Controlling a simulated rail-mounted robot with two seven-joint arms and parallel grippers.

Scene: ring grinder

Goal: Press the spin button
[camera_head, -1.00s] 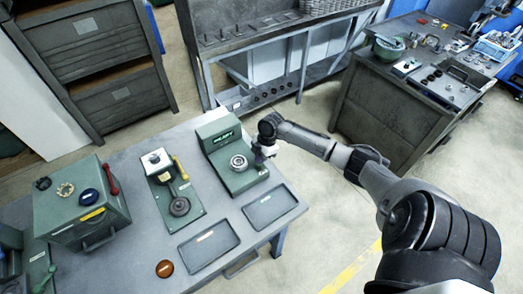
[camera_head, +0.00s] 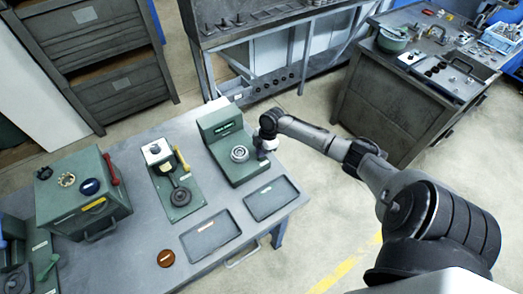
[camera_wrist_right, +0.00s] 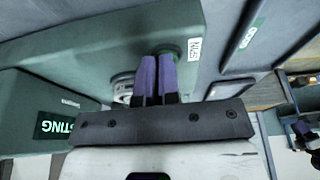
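The green ring tester (camera_head: 215,135) stands at the back right of the table, with a round metal spindle (camera_head: 239,154) on its base. The green spin button (camera_wrist_right: 170,49) sits on the machine beside a white label. My right gripper (camera_head: 263,156) is at the machine's right side. In the right wrist view its purple fingers (camera_wrist_right: 157,62) are together and empty, with tips at the button and partly hiding it. Contact cannot be told for certain. My left gripper is out of view.
Two shallow dark trays (camera_head: 210,236) (camera_head: 271,198) lie in front of the machine. A green fixture with a lever (camera_head: 180,195) and a green box (camera_head: 82,195) stand to its left. A brown disc (camera_head: 166,258) lies near the front edge.

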